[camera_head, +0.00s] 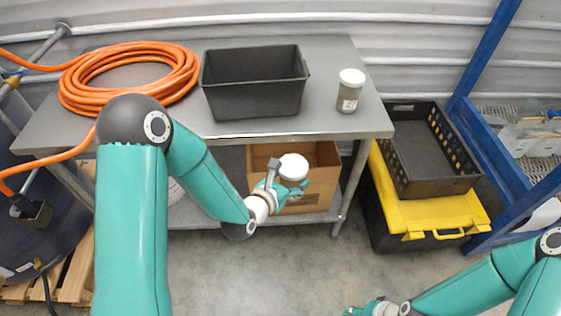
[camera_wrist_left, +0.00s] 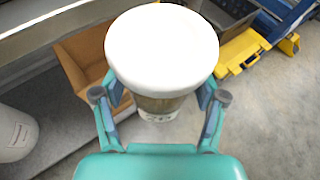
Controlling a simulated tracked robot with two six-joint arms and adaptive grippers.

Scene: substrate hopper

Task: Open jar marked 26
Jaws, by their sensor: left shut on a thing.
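My left gripper (camera_head: 281,187) is shut on a jar with a white lid (camera_head: 293,167), held in the air in front of the table's lower shelf. In the left wrist view the jar's white lid (camera_wrist_left: 162,47) is on, and the fingers (camera_wrist_left: 160,105) grip the body below it. A strip of label shows low on the jar, but I cannot read its number. Another white-lidded jar (camera_head: 349,90) with a label stands upright on the table at the right; its number is too small to read. My right gripper (camera_head: 362,309) is at the bottom edge, partly cut off.
The grey table (camera_head: 345,124) holds a black bin (camera_head: 254,102) and a coiled orange hose (camera_head: 130,52). A cardboard box (camera_head: 322,155) sits on the lower shelf. A black crate (camera_head: 400,189) rests on a yellow-lidded case (camera_head: 430,213) at right. The floor in front is clear.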

